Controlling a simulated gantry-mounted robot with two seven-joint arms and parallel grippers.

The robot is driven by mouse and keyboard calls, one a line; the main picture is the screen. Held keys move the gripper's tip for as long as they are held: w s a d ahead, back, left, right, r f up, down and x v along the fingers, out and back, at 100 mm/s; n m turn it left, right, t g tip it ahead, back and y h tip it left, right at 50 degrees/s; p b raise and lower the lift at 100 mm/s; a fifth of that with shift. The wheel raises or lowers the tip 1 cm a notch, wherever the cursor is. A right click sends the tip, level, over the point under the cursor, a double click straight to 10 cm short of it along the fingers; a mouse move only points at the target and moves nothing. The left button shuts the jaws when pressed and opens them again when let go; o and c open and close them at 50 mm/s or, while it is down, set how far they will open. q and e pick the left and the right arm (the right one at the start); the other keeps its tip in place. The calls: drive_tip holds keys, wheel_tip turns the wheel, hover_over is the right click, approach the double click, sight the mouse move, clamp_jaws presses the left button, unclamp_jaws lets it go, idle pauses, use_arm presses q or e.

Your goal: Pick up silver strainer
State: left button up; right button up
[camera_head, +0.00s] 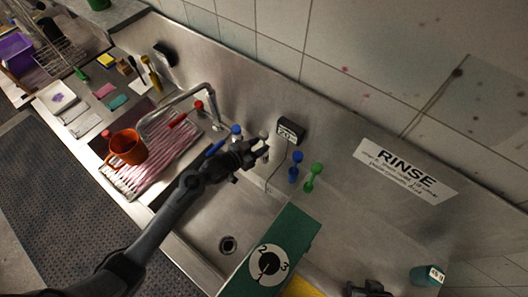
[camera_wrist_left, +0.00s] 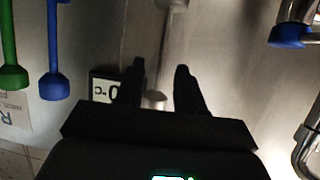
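A slim silver-grey piece with a rounded end, which looks like the silver strainer (camera_wrist_left: 156,99), stands upright against the steel back wall of the sink. In the head view its pale top (camera_head: 264,135) shows just beyond the fingers. My left gripper (camera_head: 259,148) is at the sink's back wall. In the left wrist view its two fingers (camera_wrist_left: 160,88) are apart with the silver piece in line between them; I cannot tell whether they touch it. A dark part at the bottom right of the head view looks like my right gripper (camera_head: 369,289); its fingers are unclear.
Blue (camera_head: 295,167) and green (camera_head: 313,178) pieces of similar shape hang right of my left gripper. A small thermometer display (camera_head: 290,131) is close by. A green dial board (camera_head: 293,235) crosses the sink.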

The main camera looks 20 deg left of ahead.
use_arm(q)
drive_tip(key=shift+p+x, duration=0.3)
drive_tip(key=shift+x, duration=2.2)
drive_tip(key=shift+r, duration=0.15)
clamp_jaws()
